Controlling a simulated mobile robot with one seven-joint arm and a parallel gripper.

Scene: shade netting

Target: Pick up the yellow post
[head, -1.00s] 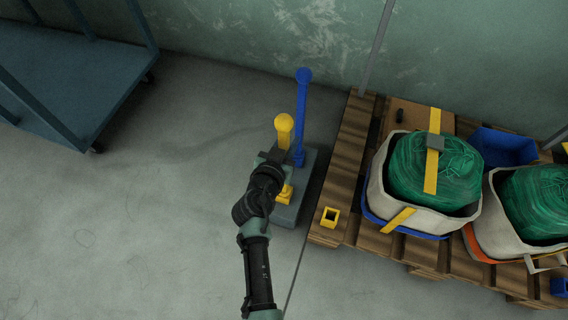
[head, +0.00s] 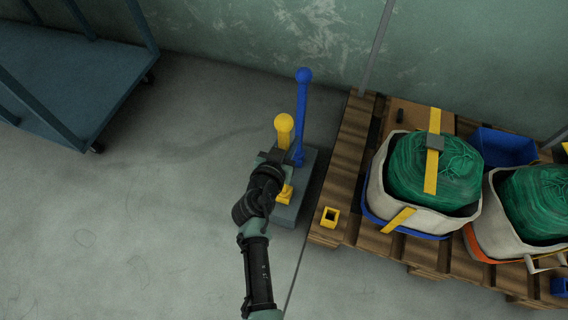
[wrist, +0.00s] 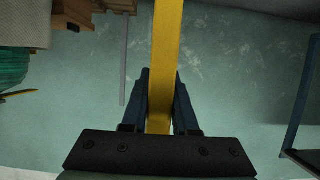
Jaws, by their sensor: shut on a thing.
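The yellow post (head: 284,127) stands upright with a round knob on top, its foot in a yellow socket on a grey base block (head: 285,214). My gripper (head: 273,156) is around the post below the knob and hides its middle. In the wrist view the post (wrist: 167,60) runs down between the two dark fingers of my gripper (wrist: 160,112), which are shut on it. A taller blue post (head: 302,110) stands on the same block, just right of the yellow one.
A wooden pallet (head: 343,180) at the right carries sacks of green netting (head: 405,175), a blue bin (head: 503,147) and a small yellow square socket (head: 330,217). A blue cart (head: 75,75) stands at the upper left. The floor left of the block is clear.

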